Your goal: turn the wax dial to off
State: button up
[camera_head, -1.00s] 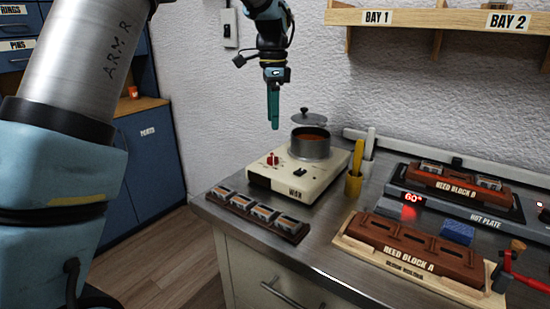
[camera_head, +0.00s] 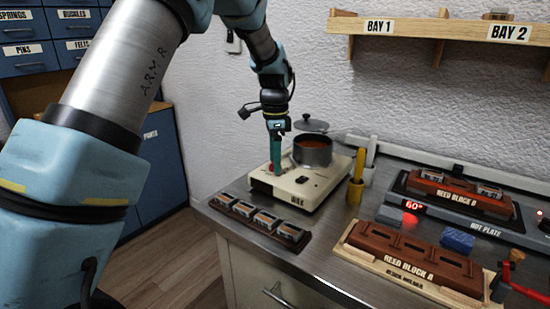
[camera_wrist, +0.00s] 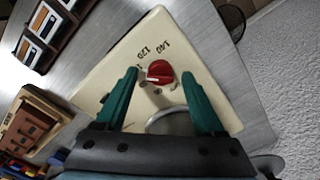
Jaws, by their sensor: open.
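The wax warmer (camera_head: 312,190) is a cream box labelled WAX at the back left of the bench, with a steel pot (camera_head: 313,152) of orange-brown wax on it. The red wax dial (camera_wrist: 158,72) sits on its top face, with 120 and 140 printed beside it in the wrist view. A white mark shows on the dial's lower left in that view. My gripper (camera_wrist: 160,88) is open, its two green fingers on either side of the dial, and I cannot tell whether they touch it. In the head view my gripper (camera_head: 277,168) is low over the warmer and mostly covers the dial.
A dark tray of small blocks (camera_head: 258,220) lies at the bench's front left edge. A yellow-handled tool in a holder (camera_head: 357,180) stands right of the warmer. The hot plate (camera_head: 470,222) and reed block A (camera_head: 410,250) are further right. A shelf (camera_head: 420,38) hangs above.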

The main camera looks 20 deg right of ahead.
grip_shut()
dwell(0.4)
jog(key=shift+n, duration=0.4)
jog(key=n+p, duration=0.1)
jog(key=n, duration=0.4)
jog(key=shift+r+n, duration=0.1)
jog(key=shift+n, duration=0.2)
jog(key=n+p, duration=0.1)
jog(key=n, duration=0.6)
jog(key=shift+p, duration=0.35)
jog(key=n+p, duration=0.1)
jog(key=n, duration=0.5)
jog(key=shift+n, duration=0.3)
jog(key=n+p, duration=0.1)
jog(key=n, duration=0.2)
jog(key=shift+n+p, duration=0.7)
jog(key=shift+n, duration=1.3)
